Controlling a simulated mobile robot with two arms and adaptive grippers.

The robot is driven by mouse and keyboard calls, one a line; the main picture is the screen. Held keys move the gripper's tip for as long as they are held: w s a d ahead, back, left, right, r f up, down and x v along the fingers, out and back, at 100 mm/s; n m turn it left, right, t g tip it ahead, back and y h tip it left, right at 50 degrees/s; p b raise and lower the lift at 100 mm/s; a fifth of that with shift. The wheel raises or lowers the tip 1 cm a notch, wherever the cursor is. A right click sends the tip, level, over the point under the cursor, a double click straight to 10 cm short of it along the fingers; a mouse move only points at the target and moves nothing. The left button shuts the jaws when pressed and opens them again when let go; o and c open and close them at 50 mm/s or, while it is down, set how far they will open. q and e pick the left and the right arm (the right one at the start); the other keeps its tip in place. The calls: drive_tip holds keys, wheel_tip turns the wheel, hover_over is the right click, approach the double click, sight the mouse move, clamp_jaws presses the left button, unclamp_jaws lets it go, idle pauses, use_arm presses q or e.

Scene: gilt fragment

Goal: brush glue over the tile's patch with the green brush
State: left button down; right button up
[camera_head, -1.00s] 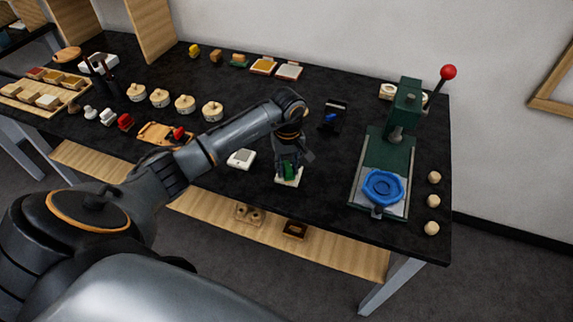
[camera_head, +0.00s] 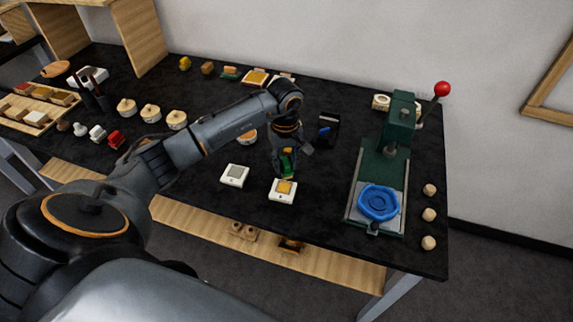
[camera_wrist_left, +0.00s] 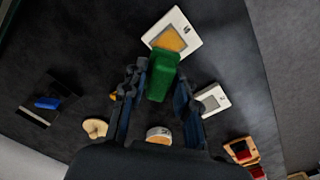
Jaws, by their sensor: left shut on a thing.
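A white tile (camera_head: 281,199) with a yellow-orange patch (camera_head: 285,187) lies near the table's front edge. In the left wrist view the tile (camera_wrist_left: 160,24) and its patch (camera_wrist_left: 169,40) show at the top. My left gripper (camera_head: 286,168) is just behind the tile, shut on the green brush (camera_wrist_left: 162,77). The brush points toward the tile and overlaps the patch's near edge in the wrist view; I cannot tell whether it touches. A second white tile (camera_head: 235,175), with a grey patch, lies to the left. My right gripper is not in view.
A green press (camera_head: 384,160) with a blue round piece (camera_head: 378,202) stands right. A black holder (camera_head: 327,130) is behind the gripper. Several round wooden-topped pots (camera_head: 151,113) and a sorting tray (camera_head: 35,117) are left. Bare table lies between tile and press.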

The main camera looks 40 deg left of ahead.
use_arm(q)
drive_tip(key=shift+w+a+r+p, duration=0.15)
drive_tip(key=shift+r+p, duration=0.2)
drive_tip(key=shift+r, duration=0.5)
drive_tip(key=shift+r+p, duration=0.35)
drive_tip(key=shift+r, duration=0.45)
